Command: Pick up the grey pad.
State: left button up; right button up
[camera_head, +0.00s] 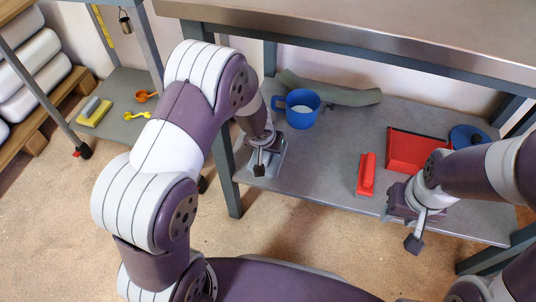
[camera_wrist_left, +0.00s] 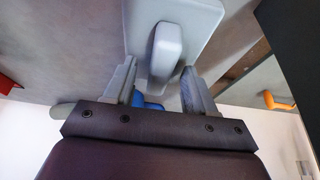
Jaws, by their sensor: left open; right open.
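The grey pad (camera_head: 278,154), a light flat plate with a raised handle, lies near the left end of the grey lower shelf. My left gripper (camera_head: 260,164) is over it and partly hides it in the head view. In the left wrist view the pad (camera_wrist_left: 199,22) is ahead, and its rounded handle lies between the fingertips of the open left gripper (camera_wrist_left: 160,78). I cannot tell whether the fingers touch it. My right gripper (camera_head: 414,232) is at the front of the shelf at right; its fingers show only partly, and I see nothing held.
A blue mug (camera_head: 302,108) stands just behind the pad, before a grey-green curved piece (camera_head: 340,94). A red block with a handle (camera_head: 366,174), a red tray (camera_head: 408,150) and a blue round item (camera_head: 468,136) are to the right. The metal worktop (camera_head: 370,32) overhangs the shelf.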

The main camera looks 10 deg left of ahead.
pick_arm(q)
jog(key=shift+f, duration=0.15)
grip_shut()
dwell(0.4)
